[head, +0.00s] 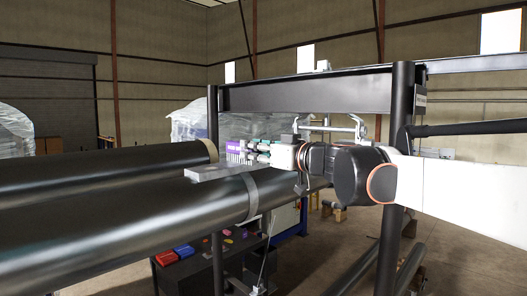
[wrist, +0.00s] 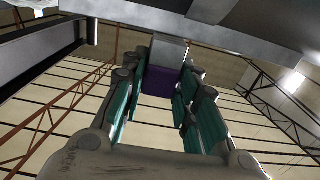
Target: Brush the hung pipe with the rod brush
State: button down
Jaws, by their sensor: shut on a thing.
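A large dark pipe (head: 150,225) hangs across the head view, with a grey strap (head: 252,196) around it near its right end. My gripper (head: 247,150) is above the pipe by that end, its teal-padded fingers pointing left. It is shut on the rod brush, whose purple part (head: 233,147) shows at the fingertips. In the wrist view the purple part (wrist: 156,82) sits between the fingers (wrist: 165,90), with a grey piece above it. A flat grey piece (head: 208,173) lies just over the pipe in the head view; I cannot tell whether it touches the pipe.
A second dark pipe (head: 110,168) lies behind the first. A dark frame with a crossbeam (head: 305,94) and posts (head: 400,110) stands around my arm. Below is a dark table (head: 185,275) with red and blue boxes (head: 181,252).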

jog(key=shift+w+d, duration=1.5)
jog(key=shift+w, duration=0.3)
jog(key=shift+w+d+f, duration=0.1)
jog(key=shift+w+d, duration=1.45)
jog(key=shift+w, duration=0.15)
jog(key=shift+s+a, duration=0.6)
jog(key=shift+s, duration=0.25)
jog(key=shift+s+a+r, duration=0.1)
jog(key=shift+s+a, duration=1.55)
jog(key=shift+s, duration=0.15)
jog(key=shift+s+a+r, duration=0.1)
jog(key=shift+s+a, duration=1.5)
jog(key=shift+s, duration=0.15)
jog(key=shift+s+a+f, duration=0.1)
jog(key=shift+s+a, duration=0.85)
jog(key=shift+s, duration=0.25)
jog(key=shift+s+a+f, duration=0.1)
jog(key=shift+s+a, duration=0.85)
jog(key=shift+s, duration=0.2)
jog(key=shift+s+a+r, duration=0.15)
jog(key=shift+s+a, duration=1.8)
jog(key=shift+s, duration=0.2)
jog(key=shift+w+d, duration=2)
jog(key=shift+w, duration=0.15)
jog(key=shift+w, duration=0.1)
jog(key=shift+w+d, duration=1)
jog(key=shift+w, duration=0.2)
jog(key=shift+w+d, duration=1)
jog(key=shift+w, duration=0.15)
